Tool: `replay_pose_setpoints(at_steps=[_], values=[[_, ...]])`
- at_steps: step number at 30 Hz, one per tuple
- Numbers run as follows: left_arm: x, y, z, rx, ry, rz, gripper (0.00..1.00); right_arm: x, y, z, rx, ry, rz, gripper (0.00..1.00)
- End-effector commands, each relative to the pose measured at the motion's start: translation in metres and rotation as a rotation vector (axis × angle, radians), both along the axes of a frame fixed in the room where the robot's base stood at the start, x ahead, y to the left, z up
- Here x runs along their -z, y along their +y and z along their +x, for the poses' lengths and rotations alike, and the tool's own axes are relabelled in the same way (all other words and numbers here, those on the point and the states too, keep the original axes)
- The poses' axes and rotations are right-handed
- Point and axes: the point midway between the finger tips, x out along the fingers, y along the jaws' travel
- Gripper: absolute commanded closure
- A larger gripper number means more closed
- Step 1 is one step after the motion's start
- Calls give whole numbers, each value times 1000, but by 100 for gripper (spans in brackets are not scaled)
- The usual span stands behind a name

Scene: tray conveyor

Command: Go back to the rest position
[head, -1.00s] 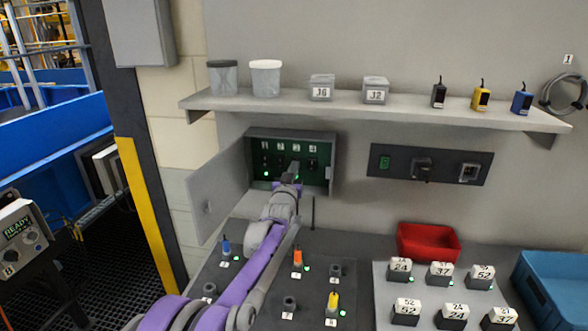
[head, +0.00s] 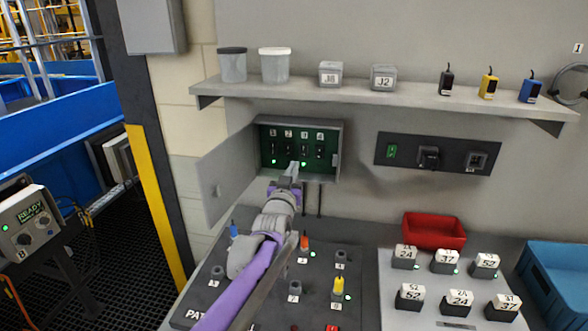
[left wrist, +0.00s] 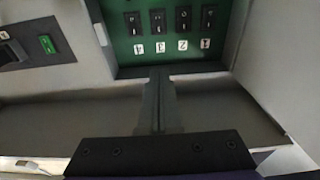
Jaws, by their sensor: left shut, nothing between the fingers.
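My left gripper (head: 293,168) is shut and empty. Its fingertips are in front of the lower edge of the open green switch box (head: 339,160) on the wall. The box holds a row of numbered black switches, with small green lights below some of them. In the left wrist view the shut fingers (left wrist: 158,72) point at the box, whose switches (left wrist: 183,20) appear upside down. No object is between the fingers. My right gripper is not in view.
The grey box door (head: 222,180) stands open to the left. A shelf (head: 400,97) with tubs and small boxes is above. Below, a dark panel (head: 270,300) carries coloured plugs. A red bin (head: 434,232) and a blue bin (head: 560,275) stand to the right.

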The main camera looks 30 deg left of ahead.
Motion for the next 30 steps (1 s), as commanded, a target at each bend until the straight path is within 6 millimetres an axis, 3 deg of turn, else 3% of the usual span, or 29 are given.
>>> replay_pose_setpoints(at_steps=[10,14,17,20,24,30], values=[[1,-2,-1,3,8,-2,100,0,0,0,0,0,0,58],[14,-20,-19,30,90,-21,100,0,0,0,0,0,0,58],[40,-47,-52,72,231,-52,100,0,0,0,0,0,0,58],[79,-78,-103,118,414,-82,100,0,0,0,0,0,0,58],[138,-114,-185,169,671,-117,100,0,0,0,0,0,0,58],[215,-144,-302,209,987,-144,100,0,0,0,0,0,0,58]])
